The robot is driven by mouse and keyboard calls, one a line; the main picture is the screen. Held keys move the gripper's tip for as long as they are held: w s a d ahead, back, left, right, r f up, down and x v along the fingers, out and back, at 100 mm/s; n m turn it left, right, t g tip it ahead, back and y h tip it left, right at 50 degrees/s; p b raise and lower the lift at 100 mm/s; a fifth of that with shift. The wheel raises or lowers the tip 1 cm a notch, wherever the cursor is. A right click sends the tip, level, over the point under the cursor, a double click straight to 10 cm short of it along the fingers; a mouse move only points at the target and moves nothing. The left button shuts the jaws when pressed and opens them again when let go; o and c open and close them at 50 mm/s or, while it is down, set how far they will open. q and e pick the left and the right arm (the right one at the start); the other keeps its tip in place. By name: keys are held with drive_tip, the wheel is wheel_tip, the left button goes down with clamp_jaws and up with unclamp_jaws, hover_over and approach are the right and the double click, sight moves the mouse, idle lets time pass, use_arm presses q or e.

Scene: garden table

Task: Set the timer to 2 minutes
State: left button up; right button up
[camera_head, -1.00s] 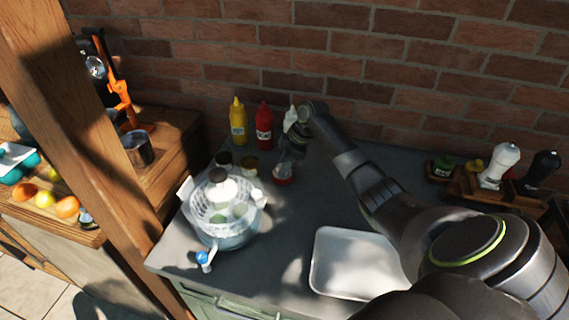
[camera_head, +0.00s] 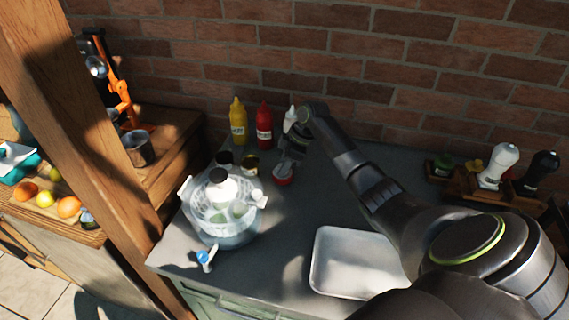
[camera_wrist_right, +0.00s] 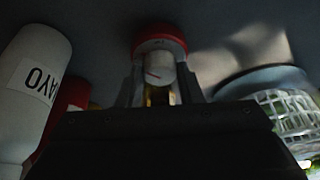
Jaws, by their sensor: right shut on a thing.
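The timer (camera_head: 283,181) is a small red round thing with a white knob, standing on the grey counter behind the middle. My right gripper (camera_head: 287,168) reaches down onto it from above. In the right wrist view, the timer's red body (camera_wrist_right: 160,38) is at the top centre. The right gripper (camera_wrist_right: 158,88) is shut on the white knob, which has a thin red mark on its face. The dial's numbers cannot be read. My left gripper is not in view.
A clear salad spinner (camera_head: 224,213) stands to the left. Yellow (camera_head: 238,122) and red (camera_head: 264,125) bottles and a white bottle (camera_head: 290,117) stand behind the timer. Two small jars are beside it. A white tray (camera_head: 352,262) lies at the front. Shakers (camera_head: 498,167) stand at right.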

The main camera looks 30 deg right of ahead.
idle(0.6)
drive_tip(key=o, duration=1)
drive_tip(key=shift+r, duration=0.1)
drive_tip(key=b+v, duration=0.3)
drive_tip(key=v, duration=1.4)
drive_tip(key=shift+s+r, duration=0.1)
drive_tip(key=shift+r, duration=0.05)
drive_tip(key=shift+c, duration=0.2)
